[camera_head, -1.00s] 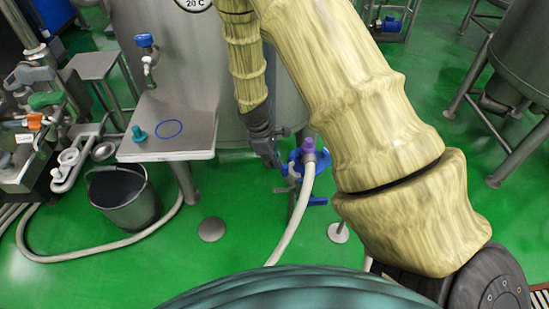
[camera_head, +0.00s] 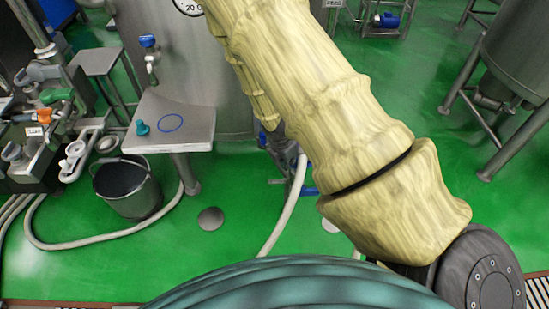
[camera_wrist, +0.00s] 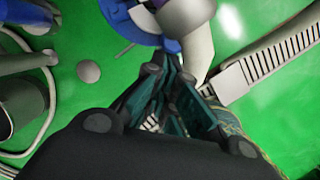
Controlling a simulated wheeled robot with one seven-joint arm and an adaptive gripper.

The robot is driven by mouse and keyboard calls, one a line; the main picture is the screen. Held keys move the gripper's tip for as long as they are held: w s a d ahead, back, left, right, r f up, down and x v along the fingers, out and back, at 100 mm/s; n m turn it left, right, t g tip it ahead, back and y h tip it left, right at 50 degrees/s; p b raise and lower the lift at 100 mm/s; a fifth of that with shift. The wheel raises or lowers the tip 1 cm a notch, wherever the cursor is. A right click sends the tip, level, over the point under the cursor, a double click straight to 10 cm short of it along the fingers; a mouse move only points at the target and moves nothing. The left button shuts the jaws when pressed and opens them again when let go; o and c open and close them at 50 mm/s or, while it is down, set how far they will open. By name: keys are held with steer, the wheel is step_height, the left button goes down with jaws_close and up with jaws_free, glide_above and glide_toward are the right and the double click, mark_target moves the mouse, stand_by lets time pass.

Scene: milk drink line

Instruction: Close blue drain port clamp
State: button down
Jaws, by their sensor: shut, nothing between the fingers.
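The blue drain port clamp (camera_wrist: 122,20) shows at the top of the wrist view, around the port and cut off by the frame edge. A pale hose (camera_wrist: 197,48) hangs from the port beside it; it also shows in the head view (camera_head: 284,212). My gripper (camera_wrist: 168,68) is shut and empty, just below the clamp in the wrist view. I cannot tell whether it touches the clamp or hose. In the head view my arm hides the gripper and most of the port. The clamp's lever position is not clear.
A small steel table (camera_head: 190,141) with a blue-green knob (camera_head: 142,127) stands left of the port. A grey bucket (camera_head: 128,190) is on the green floor below it. A slotted floor grate (camera_wrist: 275,58) lies at right in the wrist view.

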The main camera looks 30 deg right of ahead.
steer(key=shift+s+d+n, duration=0.25)
steer(key=shift+d+n, duration=0.2)
steer(key=shift+d, duration=0.15)
steer(key=shift+s+d+n, duration=0.25)
steer(key=shift+d+n, duration=0.2)
steer(key=shift+d, duration=0.25)
steer(key=s+a+r, duration=0.2)
steer(key=a+r, duration=0.4)
steer(key=r, duration=0.3)
steer(key=shift+s+r, duration=0.25)
steer(key=shift+r, duration=0.05)
stand_by(0.3)
